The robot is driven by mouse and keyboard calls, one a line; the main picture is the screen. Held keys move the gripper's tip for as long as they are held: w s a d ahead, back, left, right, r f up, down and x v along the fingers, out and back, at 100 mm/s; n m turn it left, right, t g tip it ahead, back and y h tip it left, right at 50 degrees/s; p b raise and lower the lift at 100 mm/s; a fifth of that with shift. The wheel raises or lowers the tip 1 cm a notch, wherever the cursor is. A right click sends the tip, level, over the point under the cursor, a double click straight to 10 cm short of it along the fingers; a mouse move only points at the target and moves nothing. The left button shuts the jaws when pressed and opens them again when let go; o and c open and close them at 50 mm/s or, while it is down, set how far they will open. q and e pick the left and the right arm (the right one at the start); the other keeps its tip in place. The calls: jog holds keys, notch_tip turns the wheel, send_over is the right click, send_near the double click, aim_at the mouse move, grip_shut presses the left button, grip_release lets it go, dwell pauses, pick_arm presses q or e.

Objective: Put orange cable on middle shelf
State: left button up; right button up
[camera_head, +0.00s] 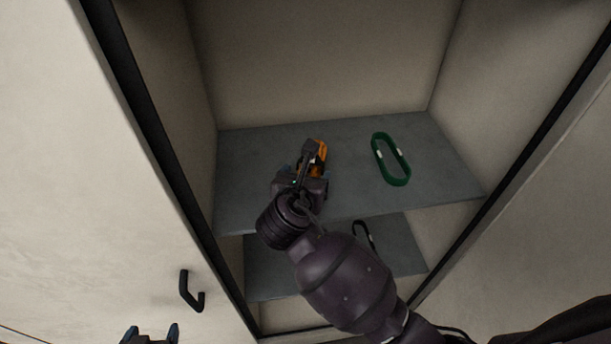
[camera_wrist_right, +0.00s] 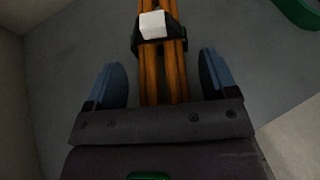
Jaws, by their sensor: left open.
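The orange cable (camera_head: 321,150) lies on the grey shelf (camera_head: 350,135) inside the cabinet, left of centre. My right gripper (camera_head: 303,172) reaches in over it and hides part of it. In the right wrist view the orange cable (camera_wrist_right: 151,70), with a white-and-black tie, runs between the two blue fingers of my right gripper (camera_wrist_right: 161,78). There is a gap on both sides, so the gripper is open around the cable. My left gripper (camera_head: 150,334) is open and empty at the bottom edge, only its fingertips showing.
A green cable loop (camera_head: 391,160) lies on the same shelf to the right. A lower shelf (camera_head: 275,265) holds a black loop (camera_head: 363,235), partly hidden by my right arm. A cabinet door with a black handle (camera_head: 188,292) stands at left. The shelf between the cables is clear.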

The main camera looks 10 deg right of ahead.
jog(key=shift+r, duration=0.1)
jog(key=shift+s+a+r, duration=0.1)
jog(key=shift+s, duration=0.05)
jog(key=v, duration=1.1)
jog(key=shift+s, duration=0.25)
jog(key=shift+a+r, duration=0.1)
